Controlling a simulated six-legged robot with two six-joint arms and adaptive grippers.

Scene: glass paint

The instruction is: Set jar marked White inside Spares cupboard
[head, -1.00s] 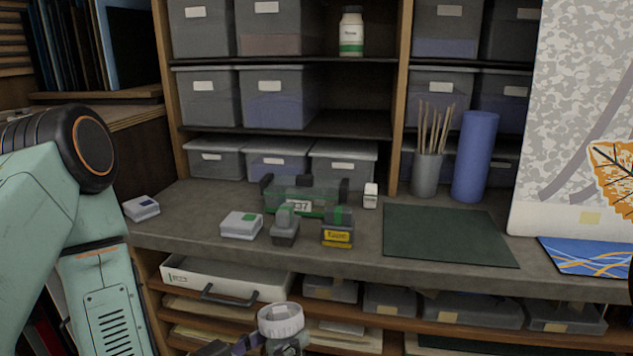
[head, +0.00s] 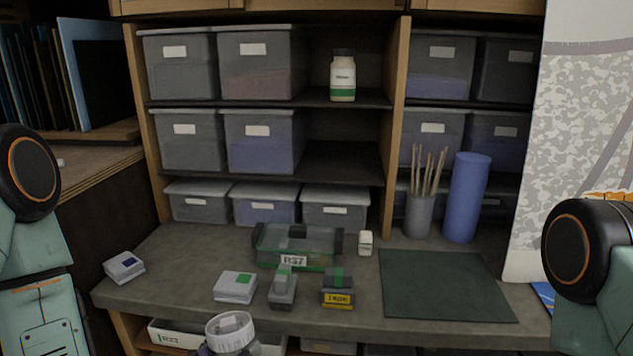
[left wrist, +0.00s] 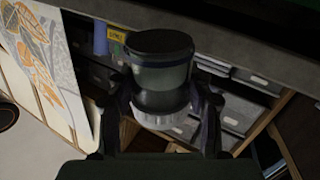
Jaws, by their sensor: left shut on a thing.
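My left gripper (head: 228,347) is shut on a jar (head: 230,326) with a pale ribbed lid, low in the head view in front of the worktop edge. In the left wrist view the jar (left wrist: 160,76) sits between the two fingers of the gripper (left wrist: 163,108), with its pale ribbed lid towards the bottom of the picture and a dark end towards the top. No marking is readable on it. No label reading Spares is legible. Wooden fronts (head: 180,5) show at the top edge of the head view, mostly cut off. My right gripper is out of view.
A white bottle with a green band (head: 343,76) stands on the upper shelf beside grey bins (head: 258,65).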

